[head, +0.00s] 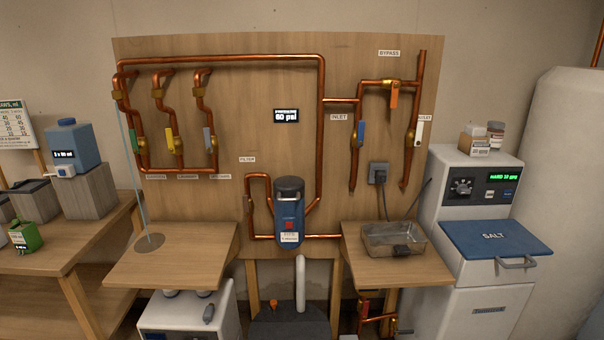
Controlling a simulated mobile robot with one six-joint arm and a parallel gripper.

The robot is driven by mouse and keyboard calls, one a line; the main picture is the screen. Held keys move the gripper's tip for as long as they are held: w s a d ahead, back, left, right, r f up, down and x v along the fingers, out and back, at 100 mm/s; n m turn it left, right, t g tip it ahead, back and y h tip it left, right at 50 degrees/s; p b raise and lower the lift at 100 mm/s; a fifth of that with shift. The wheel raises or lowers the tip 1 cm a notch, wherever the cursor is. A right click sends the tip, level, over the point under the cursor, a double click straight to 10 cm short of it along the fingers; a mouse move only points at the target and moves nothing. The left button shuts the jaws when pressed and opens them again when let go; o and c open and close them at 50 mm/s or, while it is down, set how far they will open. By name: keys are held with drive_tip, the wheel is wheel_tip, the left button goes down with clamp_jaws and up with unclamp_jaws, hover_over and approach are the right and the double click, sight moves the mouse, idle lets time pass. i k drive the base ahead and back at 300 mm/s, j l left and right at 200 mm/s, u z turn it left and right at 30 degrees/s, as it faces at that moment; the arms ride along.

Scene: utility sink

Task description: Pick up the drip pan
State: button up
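The drip pan (378,251) is a shallow, grey metallic rectangular tray with a raised rim. It sits on the small wooden shelf at the right, below the inlet pipes and the wall outlet. A small dark piece shows at its front right edge; I cannot tell whether it is part of the pan. The pan's inside looks empty. My gripper is not in view.
A blue filter housing (289,215) hangs left of the pan's shelf (404,272). A white softener with a blue salt lid (495,239) stands close on the right. An outlet (378,173) with a dark cable is above the pan. The left shelf (185,262) is mostly clear.

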sight(393, 239)
drive_tip(key=i+l, duration=0.1)
drive_tip(key=i, duration=0.45)
drive_tip(key=i+l, duration=0.15)
drive_tip(key=i, duration=0.35)
drive_tip(key=i+l, duration=0.1)
drive_tip(key=i, duration=0.45)
